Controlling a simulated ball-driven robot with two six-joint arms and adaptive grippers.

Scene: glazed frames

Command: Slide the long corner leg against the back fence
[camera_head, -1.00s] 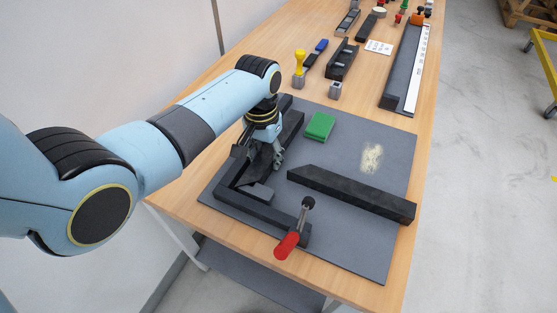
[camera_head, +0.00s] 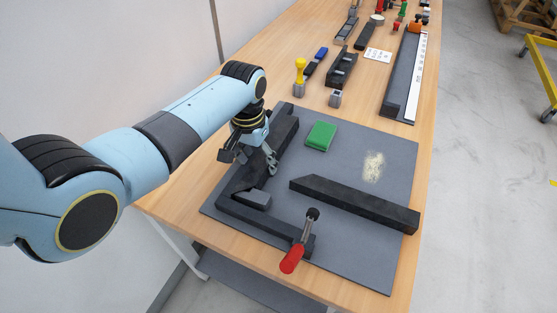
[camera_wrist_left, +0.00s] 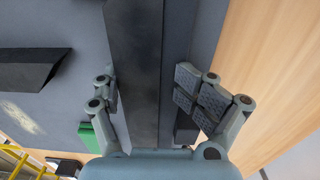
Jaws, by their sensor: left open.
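The long corner leg (camera_head: 284,133) is a dark bar lying lengthwise on the grey mat, beside the back fence (camera_head: 233,186) on the left. Its mitred near end shows by the fence corner. My left gripper (camera_head: 249,157) is over it, open, with one finger on each side. In the left wrist view the leg (camera_wrist_left: 136,60) runs between the spread fingers (camera_wrist_left: 158,95), with a gap on the right side. I cannot tell whether the leg touches the fence. My right gripper is not in view.
A second mitred dark bar (camera_head: 355,204) lies across the mat (camera_head: 340,245). A red-handled clamp (camera_head: 292,259) stands on the front fence. A green block (camera_head: 321,135) lies behind. Holders and tools, including a yellow-handled one (camera_head: 300,72), line the far table.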

